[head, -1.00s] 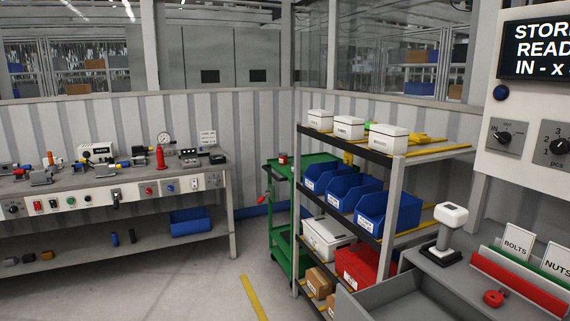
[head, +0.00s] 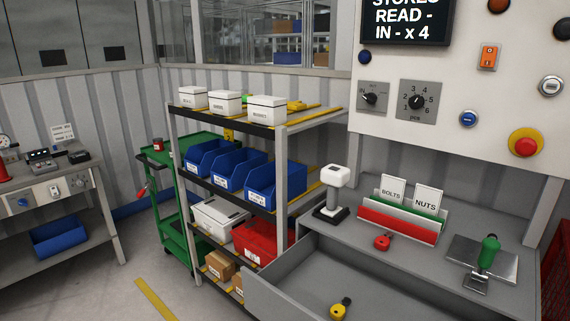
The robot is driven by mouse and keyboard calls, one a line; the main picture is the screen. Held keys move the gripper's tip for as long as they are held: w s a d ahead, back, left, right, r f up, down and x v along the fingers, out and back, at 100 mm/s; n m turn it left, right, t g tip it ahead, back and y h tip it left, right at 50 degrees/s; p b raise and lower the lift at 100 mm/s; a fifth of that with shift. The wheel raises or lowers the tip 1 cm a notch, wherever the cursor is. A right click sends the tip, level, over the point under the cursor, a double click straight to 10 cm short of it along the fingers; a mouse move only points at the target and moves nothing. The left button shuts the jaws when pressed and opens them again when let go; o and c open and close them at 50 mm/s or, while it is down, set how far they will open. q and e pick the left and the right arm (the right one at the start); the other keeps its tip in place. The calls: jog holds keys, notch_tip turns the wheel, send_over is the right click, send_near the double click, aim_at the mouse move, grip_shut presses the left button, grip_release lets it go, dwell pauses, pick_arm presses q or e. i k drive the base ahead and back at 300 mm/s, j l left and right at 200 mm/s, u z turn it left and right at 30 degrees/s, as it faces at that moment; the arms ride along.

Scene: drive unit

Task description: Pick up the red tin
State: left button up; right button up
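A small red tin (head: 158,145) stands upright on the top of the green cart (head: 190,150), towards its left end, left of the shelf rack. It looks small from here, with a darker top. Neither of my grippers is in the head view.
A shelf rack (head: 284,165) with white boxes, blue bins (head: 275,186) and a red case (head: 255,240) stands right of the cart. A grey workbench (head: 45,190) is at left, and a grey counter (head: 400,275) fills the right. Open floor (head: 120,290) lies at the lower left.

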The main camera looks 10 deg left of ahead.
aim_at(158, 141)
jog(key=i+j, duration=0.2)
jog(key=j, duration=0.2)
jog(key=i+j, duration=0.2)
jog(key=j, duration=0.25)
jog(key=i+j, duration=0.15)
jog(key=j, duration=0.25)
jog(key=i+j, duration=0.2)
jog(key=j, duration=0.2)
jog(key=i+j, duration=0.2)
jog(key=j, duration=0.2)
jog(key=i+j, duration=0.2)
jog(key=j, duration=0.25)
jog(key=i+j+u, duration=0.1)
jog(key=j, duration=0.3)
jog(key=i, duration=0.1)
